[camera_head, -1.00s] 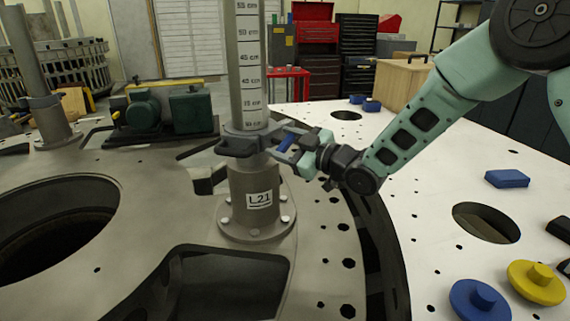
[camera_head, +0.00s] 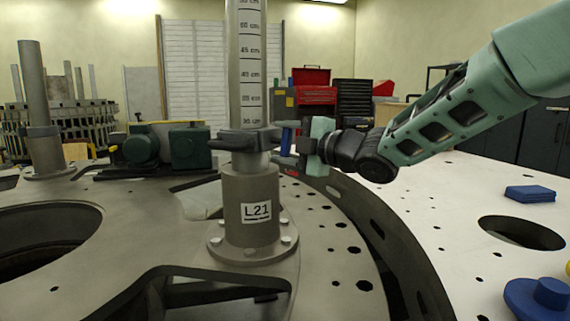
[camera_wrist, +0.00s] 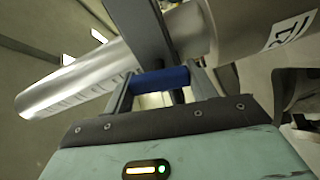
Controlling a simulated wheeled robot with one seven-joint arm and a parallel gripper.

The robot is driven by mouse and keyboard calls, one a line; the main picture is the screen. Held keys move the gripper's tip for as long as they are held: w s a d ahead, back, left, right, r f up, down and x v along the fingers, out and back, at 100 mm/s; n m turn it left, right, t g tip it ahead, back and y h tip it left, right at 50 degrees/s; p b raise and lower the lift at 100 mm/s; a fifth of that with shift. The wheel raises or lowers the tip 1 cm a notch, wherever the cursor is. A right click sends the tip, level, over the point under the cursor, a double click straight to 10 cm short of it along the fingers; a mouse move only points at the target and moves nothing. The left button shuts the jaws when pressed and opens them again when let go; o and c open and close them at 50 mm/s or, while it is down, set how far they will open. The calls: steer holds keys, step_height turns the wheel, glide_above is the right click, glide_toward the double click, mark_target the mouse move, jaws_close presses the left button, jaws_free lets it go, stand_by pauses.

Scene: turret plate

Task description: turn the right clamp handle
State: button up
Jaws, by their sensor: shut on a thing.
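The clamp (camera_head: 240,140) is a dark grey collar around the upright scaled post (camera_head: 246,65), above the flanged base labelled L21 (camera_head: 250,200). Its blue handle (camera_head: 286,138) is at the collar's right side and looks near upright. My gripper (camera_head: 288,143) reaches in from the right and is shut on the handle. In the wrist view the blue handle (camera_wrist: 162,79) lies across between my two fingers (camera_wrist: 158,90). The dark clamp arm (camera_wrist: 148,32) runs up from it beside the metal post (camera_wrist: 80,82). The finger contact faces are partly hidden.
The turret plate (camera_head: 130,235) has a large round opening at left and a cutout in front. A curved gap separates it from the white deck (camera_head: 440,230), which bears blue parts (camera_head: 530,194). A second post (camera_head: 34,95) and green motors (camera_head: 165,148) stand behind left.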

steer(key=shift+f+n+b, duration=0.1)
steer(key=shift+n+b, duration=1)
steer(key=shift+b, duration=0.15)
steer(key=o, duration=1)
steer(key=b+v, duration=0.1)
steer(key=v, duration=1.6)
steer(key=shift+s+d, duration=0.1)
steer(key=shift+s, duration=0.05)
